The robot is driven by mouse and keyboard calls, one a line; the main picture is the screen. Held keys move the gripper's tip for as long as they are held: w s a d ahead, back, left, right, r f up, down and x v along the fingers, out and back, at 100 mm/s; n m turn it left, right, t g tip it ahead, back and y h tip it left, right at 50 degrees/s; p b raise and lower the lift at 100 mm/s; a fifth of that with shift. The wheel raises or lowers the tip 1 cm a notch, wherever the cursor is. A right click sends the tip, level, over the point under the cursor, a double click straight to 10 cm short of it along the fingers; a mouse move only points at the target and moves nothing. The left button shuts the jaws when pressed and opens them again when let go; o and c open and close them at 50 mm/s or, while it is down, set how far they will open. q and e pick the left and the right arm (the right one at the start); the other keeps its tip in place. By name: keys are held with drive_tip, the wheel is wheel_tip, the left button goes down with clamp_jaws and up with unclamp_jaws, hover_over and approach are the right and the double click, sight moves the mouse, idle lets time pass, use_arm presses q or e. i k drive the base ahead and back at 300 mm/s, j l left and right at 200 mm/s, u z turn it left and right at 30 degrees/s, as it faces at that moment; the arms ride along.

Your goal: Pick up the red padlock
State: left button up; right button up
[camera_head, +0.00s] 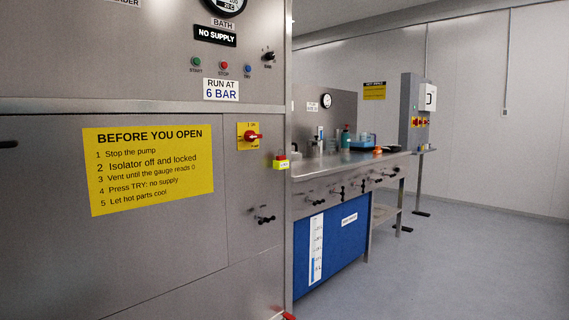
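The item is too small to make out a shackle. To its upper left is a red rotary isolator handle (253,136) on a yellow plate. Neither of my grippers is in view.
The cabinet (150,240) with a yellow instruction sign (150,168) fills the left side. A steel bench (345,165) with bottles and a blue tray stands behind it. A grey control box (414,110) is farther back. Grey floor (470,260) at right is clear.

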sight(279, 158)
drive_tip(key=i+u, duration=0.25)
drive_tip(key=i+l+u, duration=0.1)
drive_tip(key=u, duration=0.4)
drive_tip(key=l+u, duration=0.2)
drive_tip(key=u, duration=0.25)
drive_tip(key=l+u, duration=0.2)
drive_tip(key=u, duration=0.3)
drive_tip(key=l+u, duration=0.2)
drive_tip(key=l, duration=0.4)
drive_tip(key=l+u, duration=0.15)
drive_tip(key=l, duration=0.45)
drive_tip(key=l+u, duration=0.2)
drive_tip(key=l, duration=0.4)
drive_tip(key=l+u, duration=0.15)
drive_tip(key=l, duration=0.45)
drive_tip(key=k+l+u, duration=0.2)
drive_tip(key=l, duration=0.35)
